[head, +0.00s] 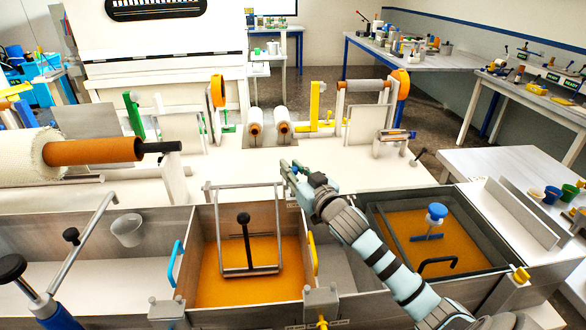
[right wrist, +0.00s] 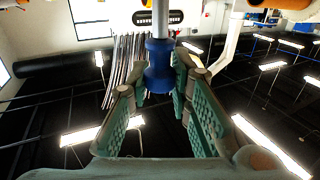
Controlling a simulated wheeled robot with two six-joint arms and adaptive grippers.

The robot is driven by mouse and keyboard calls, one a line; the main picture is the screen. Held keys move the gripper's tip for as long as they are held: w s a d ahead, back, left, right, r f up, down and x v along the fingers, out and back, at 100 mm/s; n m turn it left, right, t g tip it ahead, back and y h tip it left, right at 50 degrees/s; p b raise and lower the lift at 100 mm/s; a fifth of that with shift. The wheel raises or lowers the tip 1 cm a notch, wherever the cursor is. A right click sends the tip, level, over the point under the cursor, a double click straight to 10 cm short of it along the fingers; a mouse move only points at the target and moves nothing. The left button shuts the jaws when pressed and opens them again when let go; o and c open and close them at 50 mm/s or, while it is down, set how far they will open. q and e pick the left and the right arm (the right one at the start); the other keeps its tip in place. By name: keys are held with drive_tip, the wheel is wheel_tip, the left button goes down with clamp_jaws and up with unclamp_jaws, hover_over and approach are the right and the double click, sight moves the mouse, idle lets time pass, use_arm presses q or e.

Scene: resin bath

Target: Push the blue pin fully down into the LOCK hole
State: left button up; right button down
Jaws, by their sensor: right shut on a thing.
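My right gripper (head: 290,168) is above the rim between the two amber baths in the head view, its arm coming in from the lower right. In the right wrist view its green padded fingers (right wrist: 158,85) are shut on the blue pin (right wrist: 159,66), a ribbed blue grip with a pale grey shaft (right wrist: 160,18) running to the top edge. In the head view the pin is small and mostly hidden by the fingers. I cannot make out the LOCK hole or read its label; the gripper and arm cover part of the rim there. My left gripper is not in view.
The middle bath (head: 210,262) holds amber resin and a metal frame (head: 279,215) with a black knob. The right bath (head: 372,200) holds resin and a blue-knobbed tool (head: 436,213). A yellow handle (head: 312,254) stands near my arm. Rollers (head: 255,122) stand behind.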

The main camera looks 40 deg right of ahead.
drive_tip(key=shift+f+b, duration=0.75)
drive_tip(key=shift+f, duration=0.5)
drive_tip(key=c, duration=1.4)
unclamp_jaws()
drive_tip(key=shift+o, duration=0.2)
drive_tip(key=shift+s, duration=0.4)
drive_tip(key=s+a, duration=0.1)
drive_tip(key=s, duration=1)
drive_tip(key=shift+a, duration=0.15)
